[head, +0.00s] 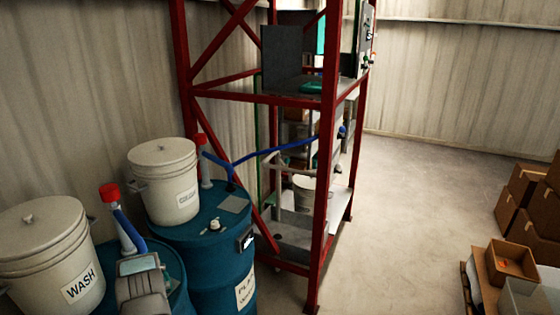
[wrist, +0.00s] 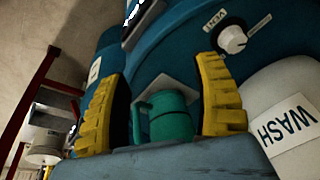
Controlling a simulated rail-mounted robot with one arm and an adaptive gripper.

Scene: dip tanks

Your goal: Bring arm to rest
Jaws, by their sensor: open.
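My gripper (wrist: 160,68) shows in the wrist view with its two yellow fingers spread open. A small green mug (wrist: 170,122) with a handle on its left stands on a grey square plate (wrist: 163,85) on top of a blue drum (wrist: 180,48). It appears between the fingers, with visible space on both sides; the gripper's grey body hides its lower part. I cannot tell the exact height of the fingers over the drum. In the head view, a grey part that looks like my arm covers much of the front left drum (head: 179,290), and the mug cannot be made out.
A lidded WASH bucket (head: 45,245) stands left of the arm, another white bucket (head: 163,185) on the second blue drum (head: 205,255). A blue hose (head: 270,152) runs to the red rack (head: 325,190). Boxes (head: 513,258) stand right; the floor between is clear.

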